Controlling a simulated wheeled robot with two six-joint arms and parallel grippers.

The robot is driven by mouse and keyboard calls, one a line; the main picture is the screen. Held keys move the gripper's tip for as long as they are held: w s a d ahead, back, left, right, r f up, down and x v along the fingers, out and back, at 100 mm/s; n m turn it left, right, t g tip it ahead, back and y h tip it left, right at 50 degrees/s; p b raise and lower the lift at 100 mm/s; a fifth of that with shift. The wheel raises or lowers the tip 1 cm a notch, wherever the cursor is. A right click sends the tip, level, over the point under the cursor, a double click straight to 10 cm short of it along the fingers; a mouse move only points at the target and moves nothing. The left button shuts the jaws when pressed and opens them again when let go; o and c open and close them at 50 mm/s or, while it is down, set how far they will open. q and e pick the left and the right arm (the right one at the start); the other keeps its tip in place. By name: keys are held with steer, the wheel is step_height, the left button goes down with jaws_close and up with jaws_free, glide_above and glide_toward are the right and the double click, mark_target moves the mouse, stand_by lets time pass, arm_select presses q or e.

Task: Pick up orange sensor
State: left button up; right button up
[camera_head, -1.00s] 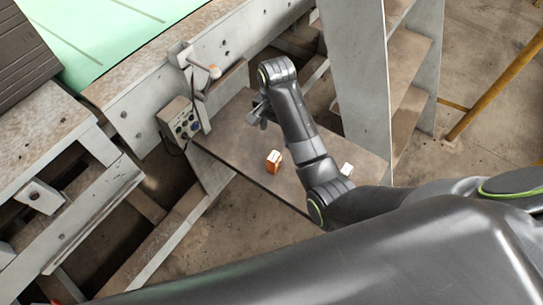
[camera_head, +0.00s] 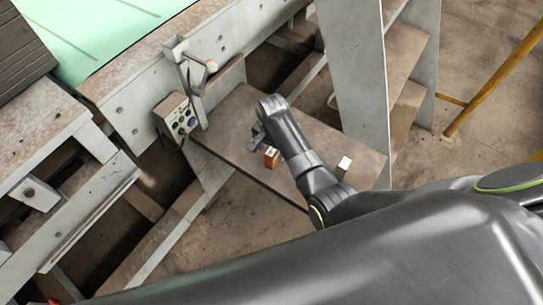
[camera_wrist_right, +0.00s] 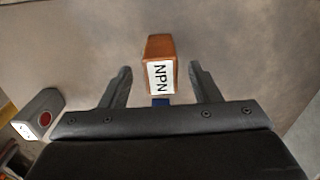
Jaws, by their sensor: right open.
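The orange sensor (camera_head: 271,158) is a small block with a white label, standing on the brown shelf plate (camera_head: 235,120). In the right wrist view the sensor (camera_wrist_right: 160,62) shows its "NPN" label and a bit of blue at its near end. My right gripper (camera_head: 257,138) is just beside the sensor in the head view. In the right wrist view the right gripper (camera_wrist_right: 161,85) is open, its two fingers spread with the near part of the sensor between them in the picture. Whether they touch it cannot be told. My left gripper is not in view.
A white block (camera_head: 344,163) sits on the plate right of my right arm. In the right wrist view a grey block with a red spot (camera_wrist_right: 40,113) lies at left. A control box with buttons (camera_head: 178,117) and a lever stand at the plate's left end. A grey upright (camera_head: 356,70) stands behind.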

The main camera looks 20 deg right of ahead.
steer(key=shift+f, duration=1.55)
steer(key=shift+c, duration=0.3)
steer(key=c, duration=1)
steer(key=shift+c, duration=0.2)
